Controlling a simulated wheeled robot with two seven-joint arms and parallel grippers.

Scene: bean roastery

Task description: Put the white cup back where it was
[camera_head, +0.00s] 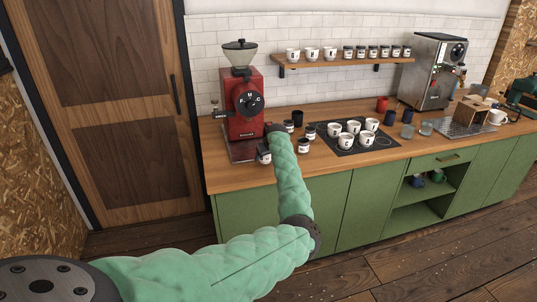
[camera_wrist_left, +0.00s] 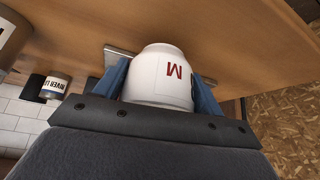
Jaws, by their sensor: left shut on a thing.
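My left gripper (camera_head: 268,146) is at the front of the counter, in front of the red grinder's base. In the left wrist view its two blue fingers (camera_wrist_left: 160,92) are shut on a white cup (camera_wrist_left: 160,65) with a red letter on its side. In the head view the white cup (camera_head: 264,156) shows only in part, small and partly covered by my gripper. Whether its bottom touches the surface is hard to tell. Several similar white cups (camera_head: 350,127) stand upright on a dark mat (camera_head: 345,151) to the right. My right gripper is out of view.
The red grinder (camera_head: 243,108) stands behind my left gripper. Small labelled jars (camera_head: 303,146) and a black cup (camera_head: 297,118) are just right of it. A wall shelf (camera_head: 345,60) holds cups and jars. Some bare wooden counter (camera_head: 240,178) lies along the front edge.

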